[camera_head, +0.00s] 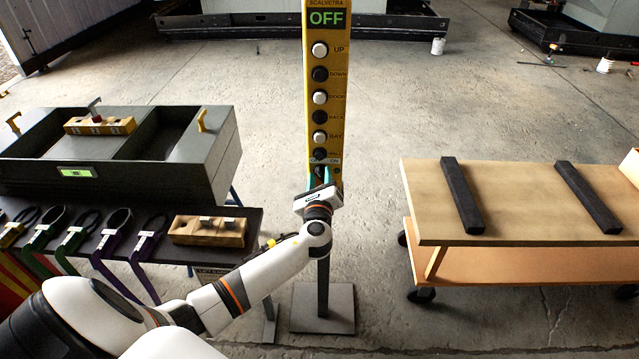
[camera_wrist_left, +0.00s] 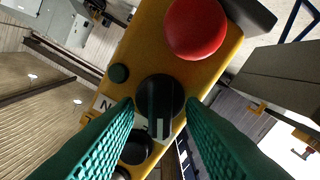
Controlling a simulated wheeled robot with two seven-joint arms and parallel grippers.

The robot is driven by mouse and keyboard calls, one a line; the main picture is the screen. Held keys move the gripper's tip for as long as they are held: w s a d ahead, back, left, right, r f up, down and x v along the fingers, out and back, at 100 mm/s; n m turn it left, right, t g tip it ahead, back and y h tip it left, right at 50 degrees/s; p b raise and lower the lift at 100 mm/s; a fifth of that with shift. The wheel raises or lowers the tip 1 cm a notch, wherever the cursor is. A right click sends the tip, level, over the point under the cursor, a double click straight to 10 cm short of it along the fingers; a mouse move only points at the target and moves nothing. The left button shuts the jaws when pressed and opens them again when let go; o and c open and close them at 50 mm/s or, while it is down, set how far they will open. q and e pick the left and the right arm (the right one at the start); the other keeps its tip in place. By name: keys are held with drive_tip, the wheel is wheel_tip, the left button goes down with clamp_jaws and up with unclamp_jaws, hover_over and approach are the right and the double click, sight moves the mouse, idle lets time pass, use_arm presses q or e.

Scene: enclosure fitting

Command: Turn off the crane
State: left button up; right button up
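The yellow crane control box (camera_head: 313,100) stands upright on a post in the middle of the head view. Its top display (camera_head: 326,18) reads OFF in green. A column of black and white buttons runs down its face. My left gripper (camera_head: 322,172) is at the box's lower end. In the left wrist view, a round black knob (camera_wrist_left: 160,97) with a raised bar lies between the green fingertips, which stand apart on either side of it. A red button (camera_wrist_left: 195,27) is beside the knob; my gripper hides it in the head view. My right gripper is not in view.
At right is a wheeled wooden cart (camera_head: 525,210) with two black bars (camera_head: 462,195). The floor between is mostly clear.

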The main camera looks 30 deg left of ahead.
use_arm(q)
drive_tip(key=b+v, duration=0.2)
drive_tip(key=v, duration=1)
wheel_tip(320, 180, down, 21)
drive_tip(key=s+n+g+h, duration=0.3)
drive_tip(key=g+h, duration=0.1)
drive_tip(key=s+d+f+n+g+h+b, duration=0.1)
drive_tip(key=s+f+n+g, duration=0.15)
drive_tip(key=s+f, duration=0.4)
drive_tip(key=s+f+n+g+h, duration=0.1)
drive_tip(key=s+f+n+g, duration=0.15)
drive_tip(key=f, duration=0.75)
drive_tip(key=s+d+f+n+g+h, duration=0.1)
drive_tip(key=s+f+n, duration=0.3)
drive_tip(key=s, duration=0.6)
drive_tip(key=s+d+f+n+g+h+b, duration=0.1)
drive_tip(key=s+d+f+n+g, duration=0.1)
drive_tip(key=s+f, duration=0.5)
drive_tip(key=s+d+f+n+g+h, duration=0.1)
drive_tip(key=s+f+n, duration=0.5)
drive_tip(key=s, duration=0.7)
drive_tip(key=d+n+g, duration=0.1)
drive_tip(key=d, duration=0.1)
drive_tip(key=shift+s+d+h, duration=0.3)
drive_tip(key=shift+d, duration=0.05)
